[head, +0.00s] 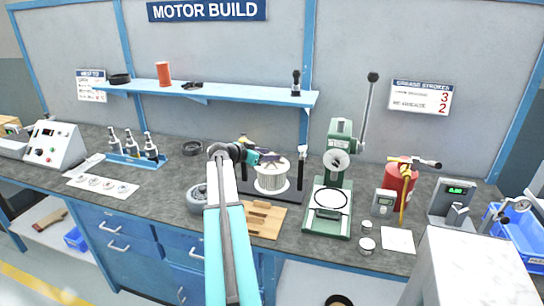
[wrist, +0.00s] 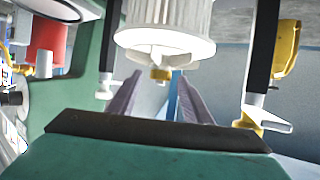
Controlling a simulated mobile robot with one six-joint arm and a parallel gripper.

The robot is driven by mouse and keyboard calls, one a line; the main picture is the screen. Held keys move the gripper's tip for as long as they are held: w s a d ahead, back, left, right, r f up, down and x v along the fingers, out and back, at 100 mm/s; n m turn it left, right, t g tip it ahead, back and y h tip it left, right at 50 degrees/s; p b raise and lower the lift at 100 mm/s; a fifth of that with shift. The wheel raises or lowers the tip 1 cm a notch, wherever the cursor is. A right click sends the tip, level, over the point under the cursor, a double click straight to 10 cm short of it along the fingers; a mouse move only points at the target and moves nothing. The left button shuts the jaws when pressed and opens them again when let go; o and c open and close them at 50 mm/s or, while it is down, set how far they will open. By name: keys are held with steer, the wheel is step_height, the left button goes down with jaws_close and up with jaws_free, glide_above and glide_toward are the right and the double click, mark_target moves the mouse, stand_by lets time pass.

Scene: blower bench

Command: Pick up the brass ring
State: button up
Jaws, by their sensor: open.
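No separate brass ring can be made out for certain. A small brass-coloured part (wrist: 160,73) shows at the end of the white finned rotor (wrist: 165,30) in the wrist view, between my fingers as seen there; contact cannot be told. The rotor (head: 271,178) stands between two black posts on a dark base in the head view. My gripper (head: 270,157) is just above the rotor in the head view. In the wrist view my gripper (wrist: 157,80) is open, its two purple-grey fingers apart. My arm and gripper partly hide the left post.
A brass-coloured fitting (wrist: 248,120) sits on one post's end. A wooden block (head: 264,220) lies in front. A shelf (head: 215,92) runs behind. Bench surface left of the arm is partly clear.

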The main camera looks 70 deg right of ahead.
stand_by(0.4)
steer(key=c, duration=1.1)
steer(key=shift+c, duration=0.2)
steer(key=shift+r, duration=0.2)
steer(key=shift+r+b, duration=0.6)
steer(key=shift+r, duration=0.85)
steer(key=w+a+r+b, duration=0.1)
steer(key=w+a+b, duration=0.2)
steer(key=a, duration=1.2)
steer(key=shift+w+a+r, duration=0.25)
steer(key=shift+w+r, duration=0.1)
steer(key=shift+w, duration=0.2)
